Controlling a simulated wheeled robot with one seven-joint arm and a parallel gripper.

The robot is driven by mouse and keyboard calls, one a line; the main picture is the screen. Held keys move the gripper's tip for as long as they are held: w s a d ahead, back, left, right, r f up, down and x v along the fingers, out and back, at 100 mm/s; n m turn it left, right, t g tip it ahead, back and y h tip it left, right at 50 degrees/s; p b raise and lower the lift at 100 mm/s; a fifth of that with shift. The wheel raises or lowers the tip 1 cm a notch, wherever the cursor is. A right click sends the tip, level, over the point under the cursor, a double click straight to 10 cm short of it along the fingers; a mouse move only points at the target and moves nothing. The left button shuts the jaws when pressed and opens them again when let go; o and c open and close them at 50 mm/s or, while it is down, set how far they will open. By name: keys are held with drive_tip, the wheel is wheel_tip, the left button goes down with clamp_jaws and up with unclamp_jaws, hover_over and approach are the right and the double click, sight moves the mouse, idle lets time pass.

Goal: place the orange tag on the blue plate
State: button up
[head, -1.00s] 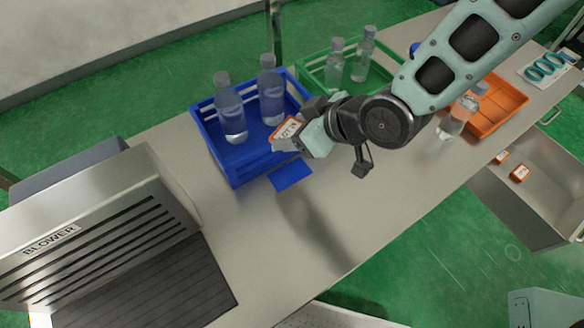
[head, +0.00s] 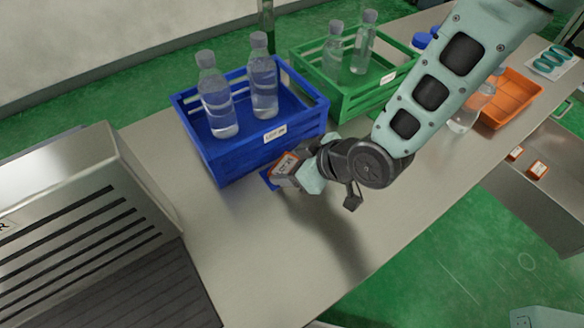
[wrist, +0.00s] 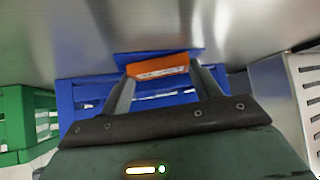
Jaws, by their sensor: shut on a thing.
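My gripper (head: 288,174) is shut on the orange tag (head: 284,165), which has a white label. In the wrist view the orange tag (wrist: 158,67) sits between the two fingertips. The blue plate (head: 268,179) lies on the table in front of the blue crate, mostly hidden behind the tag and gripper in the head view. In the wrist view the blue plate (wrist: 126,57) shows just beyond the tag. The tag is over or close to the plate; I cannot tell whether they touch.
The blue crate (head: 240,155) with two bottles stands right behind the plate. A green crate (head: 350,101) with bottles is beside it. An orange tray (head: 515,95) is at the right. The blower (head: 90,190) is at the left. The table front is clear.

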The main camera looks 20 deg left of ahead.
drive_tip(key=shift+r, duration=0.1)
drive_tip(key=o, duration=0.9)
drive_tip(key=shift+o, duration=0.2)
drive_tip(key=s+d+r+m+g+h, duration=0.1)
drive_tip(key=s+d+r, duration=0.3)
drive_tip(key=d, duration=0.4)
drive_tip(key=s+d+r+m+g+h, duration=0.1)
drive_tip(key=s+d+r+m+h, duration=0.2)
drive_tip(key=d+r, duration=0.3)
drive_tip(key=s+d+r+m+g+h, duration=0.1)
drive_tip(key=s+d+r+h, duration=0.3)
drive_tip(key=d, duration=0.6)
drive_tip(key=shift+s+r+m+b, duration=0.35)
drive_tip(key=shift+s+r+m, duration=0.05)
drive_tip(key=shift+r+m, duration=0.5)
